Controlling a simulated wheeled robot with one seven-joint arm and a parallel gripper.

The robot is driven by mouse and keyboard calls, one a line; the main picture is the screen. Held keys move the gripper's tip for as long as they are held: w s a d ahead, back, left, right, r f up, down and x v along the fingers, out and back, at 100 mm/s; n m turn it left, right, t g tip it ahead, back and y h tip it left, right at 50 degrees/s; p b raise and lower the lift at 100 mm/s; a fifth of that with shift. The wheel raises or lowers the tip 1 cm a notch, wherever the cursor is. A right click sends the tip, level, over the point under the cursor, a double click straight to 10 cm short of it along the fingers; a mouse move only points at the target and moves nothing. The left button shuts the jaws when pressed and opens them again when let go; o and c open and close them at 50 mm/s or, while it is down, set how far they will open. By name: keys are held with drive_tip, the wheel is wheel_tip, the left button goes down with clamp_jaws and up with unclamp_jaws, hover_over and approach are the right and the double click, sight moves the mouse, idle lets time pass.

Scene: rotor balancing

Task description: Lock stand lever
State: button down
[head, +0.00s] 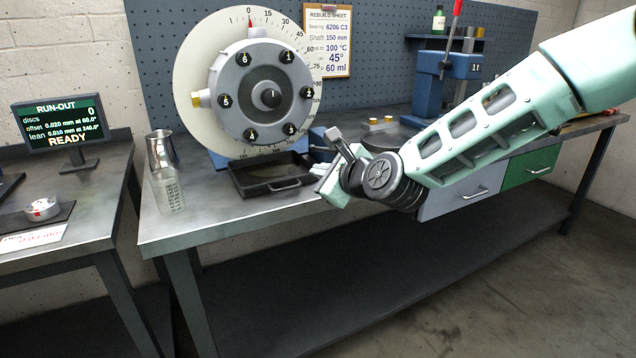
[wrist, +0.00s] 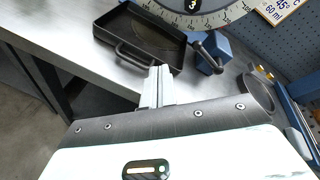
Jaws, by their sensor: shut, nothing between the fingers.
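The stand lever (wrist: 208,56) is a dark bar with a rounded knob, on the side of a blue block of the stand (wrist: 222,48) in the wrist view. In the head view the blue stand block (head: 318,138) shows behind my gripper, and I cannot make out the lever clearly there. My gripper (head: 317,170) is shut and empty over the bench's front part, right of the black tray. Its fingertips (wrist: 158,72) point toward the tray's handle side in the wrist view, left of the lever and apart from it.
The black tray (head: 238,187) with a front handle sits below the rotor (head: 270,97) and its white dial (head: 190,60). A metal cup (head: 161,150) and a glass beaker (head: 167,190) stand at left. A blue press (head: 428,90) stands at right. The display (head: 62,122) reads READY.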

sight(324, 148)
drive_tip(key=w+d+m+t, duration=0.1)
drive_tip(key=w+m, duration=0.1)
drive_tip(key=w+d+f+m+t+b, duration=0.1)
drive_tip(key=w+m, duration=0.1)
drive_tip(key=w+d+f+m+h+b, duration=0.1)
drive_tip(key=m, duration=0.1)
drive_tip(key=shift+w+t, duration=0.4)
drive_tip(key=x, duration=1)
